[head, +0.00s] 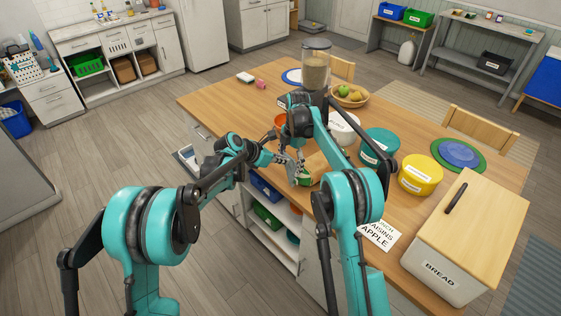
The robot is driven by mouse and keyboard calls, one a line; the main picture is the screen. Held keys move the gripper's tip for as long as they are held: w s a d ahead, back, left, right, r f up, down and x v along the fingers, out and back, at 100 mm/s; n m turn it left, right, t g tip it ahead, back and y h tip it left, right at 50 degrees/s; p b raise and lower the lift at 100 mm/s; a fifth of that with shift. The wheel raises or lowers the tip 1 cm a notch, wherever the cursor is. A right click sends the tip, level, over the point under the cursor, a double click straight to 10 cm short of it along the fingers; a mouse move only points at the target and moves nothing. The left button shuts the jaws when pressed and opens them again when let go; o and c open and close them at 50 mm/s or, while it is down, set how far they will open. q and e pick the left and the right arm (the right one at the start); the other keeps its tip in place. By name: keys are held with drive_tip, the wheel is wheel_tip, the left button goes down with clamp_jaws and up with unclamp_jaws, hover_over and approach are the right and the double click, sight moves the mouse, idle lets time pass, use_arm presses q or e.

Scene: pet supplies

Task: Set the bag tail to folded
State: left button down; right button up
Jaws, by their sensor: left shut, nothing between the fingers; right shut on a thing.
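A tan bag (316,163) with a green part at its near end lies near the front edge of the wooden table, partly hidden by my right arm. My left gripper (284,158) is shut and empty, just left of the bag's green end. My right gripper (295,172) is shut on the bag near that green end; its fingers are small and overlap the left gripper in the head view. Whether the tail is folded cannot be told at this size.
Teal (380,146) and yellow (420,176) labelled tubs stand right of the bag. A bread box (445,262) and a printed card (379,234) are at the near right. A tall dispenser (316,68) and a fruit bowl (349,98) stand behind. The table's far left is mostly clear.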

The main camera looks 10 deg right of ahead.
use_arm(q)
drive_tip(key=shift+w+d+r, duration=0.1)
drive_tip(key=shift+w+d, duration=0.25)
drive_tip(key=shift+d, duration=0.3)
use_arm(e)
drive_tip(key=shift+s+a, duration=0.1)
drive_tip(key=shift+a, duration=0.1)
drive_tip(key=o, duration=1.7)
use_arm(q)
drive_tip(key=shift+a, duration=0.1)
use_arm(e)
drive_tip(key=shift+o, duration=0.2)
drive_tip(key=shift+d, duration=0.1)
